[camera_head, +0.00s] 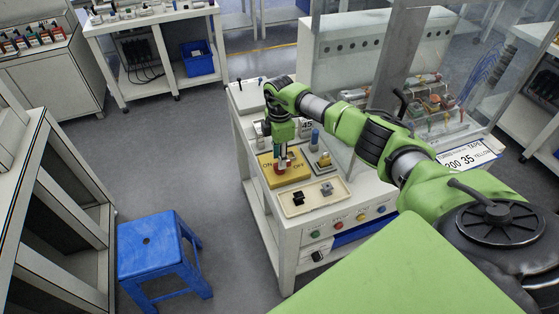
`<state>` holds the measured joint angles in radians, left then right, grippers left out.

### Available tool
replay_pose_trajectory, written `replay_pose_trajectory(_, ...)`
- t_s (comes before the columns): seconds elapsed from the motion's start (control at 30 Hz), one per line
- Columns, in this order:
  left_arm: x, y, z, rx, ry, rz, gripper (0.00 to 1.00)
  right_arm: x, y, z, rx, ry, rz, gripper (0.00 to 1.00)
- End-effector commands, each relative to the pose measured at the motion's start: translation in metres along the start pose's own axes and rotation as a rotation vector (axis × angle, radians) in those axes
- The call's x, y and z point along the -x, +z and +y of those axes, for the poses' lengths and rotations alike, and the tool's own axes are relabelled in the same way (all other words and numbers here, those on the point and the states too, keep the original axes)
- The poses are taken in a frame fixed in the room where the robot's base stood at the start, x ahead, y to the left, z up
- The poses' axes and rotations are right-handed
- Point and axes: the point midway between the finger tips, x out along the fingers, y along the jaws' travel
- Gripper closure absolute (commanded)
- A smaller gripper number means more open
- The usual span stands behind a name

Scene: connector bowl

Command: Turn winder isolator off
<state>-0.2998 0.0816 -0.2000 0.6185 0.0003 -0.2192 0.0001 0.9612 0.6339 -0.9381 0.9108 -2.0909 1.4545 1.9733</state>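The winder isolator appears to be the yellow plate (268,171) marked ON on its left and OFF on its right. It lies on top of the white workbench in the middle of the view. A small red part (281,164) shows on it, directly below my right gripper (281,153). My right gripper points straight down over the plate, at or just above the red part. Whether it touches or grips the part is too small to tell. The gripper hides much of the isolator, and its handle position is unclear. My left gripper is out of view.
A cream tray (313,203) with a black and a grey connector lies in front of the plate. Another yellow base (323,165) stands to its right. Coloured buttons (338,225) line the bench front. A blue stool (157,246) stands on the floor at left.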

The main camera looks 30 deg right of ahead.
Motion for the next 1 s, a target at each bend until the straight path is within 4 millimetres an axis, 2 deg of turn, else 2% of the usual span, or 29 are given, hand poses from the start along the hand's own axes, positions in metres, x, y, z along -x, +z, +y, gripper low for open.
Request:
replay_pose_trajectory(0.2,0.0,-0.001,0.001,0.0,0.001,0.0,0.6,0.05,0.001,0.002,-0.001,0.006,0.0,0.72)
replay_pose_trajectory(0.43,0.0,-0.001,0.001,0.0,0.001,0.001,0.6,0.087,0.001,0.001,-0.002,0.004,-0.001,0.72)
replay_pose_trajectory(0.6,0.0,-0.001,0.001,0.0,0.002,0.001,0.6,0.098,0.001,0.001,-0.002,0.002,-0.001,0.72)
replay_pose_trajectory(1.0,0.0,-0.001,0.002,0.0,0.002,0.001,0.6,0.098,0.001,0.001,-0.002,0.002,-0.001,0.72)
